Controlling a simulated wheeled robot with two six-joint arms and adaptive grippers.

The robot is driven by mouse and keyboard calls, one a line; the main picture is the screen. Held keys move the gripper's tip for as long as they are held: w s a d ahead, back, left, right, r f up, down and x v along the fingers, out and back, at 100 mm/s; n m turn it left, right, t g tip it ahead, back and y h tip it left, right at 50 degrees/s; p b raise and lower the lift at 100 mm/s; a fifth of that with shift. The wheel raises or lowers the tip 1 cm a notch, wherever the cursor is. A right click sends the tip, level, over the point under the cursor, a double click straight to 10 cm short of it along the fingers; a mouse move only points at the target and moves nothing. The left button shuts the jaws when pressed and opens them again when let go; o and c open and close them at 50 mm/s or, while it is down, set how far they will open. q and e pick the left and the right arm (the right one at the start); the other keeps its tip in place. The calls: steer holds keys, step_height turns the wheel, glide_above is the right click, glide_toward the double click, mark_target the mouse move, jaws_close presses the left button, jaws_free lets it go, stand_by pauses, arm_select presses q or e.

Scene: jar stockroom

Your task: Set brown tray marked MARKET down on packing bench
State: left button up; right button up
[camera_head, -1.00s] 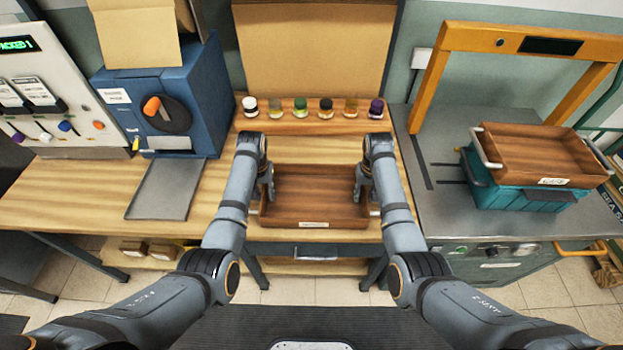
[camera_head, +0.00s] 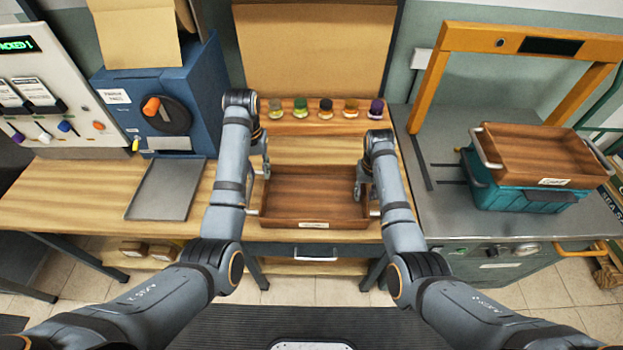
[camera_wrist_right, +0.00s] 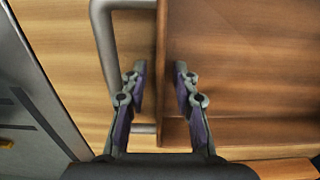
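A brown wooden tray (camera_head: 312,195) rests on the wooden bench (camera_head: 75,200) at its front middle. It is empty and level, with a pale label on its front wall too small to read. My left gripper (camera_head: 263,169) is near the tray's far left corner; its fingers are too small to judge. My right gripper (camera_head: 363,190) is at the tray's right side. In the right wrist view it (camera_wrist_right: 160,76) is open, its fingers on either side of the tray's wall (camera_wrist_right: 162,60), with the metal handle (camera_wrist_right: 103,40) beside the left finger.
Several jars (camera_head: 326,108) stand in a row behind the tray. A second brown tray (camera_head: 540,152) sits on a teal crate (camera_head: 515,197) on the grey counter at right. A grey plate (camera_head: 165,190) and blue machine (camera_head: 170,95) are at left.

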step_height(320, 180, up, 11)
steer(key=shift+f, duration=0.1)
arm_select(q)
steer(key=shift+f, duration=0.1)
stand_by(0.5)
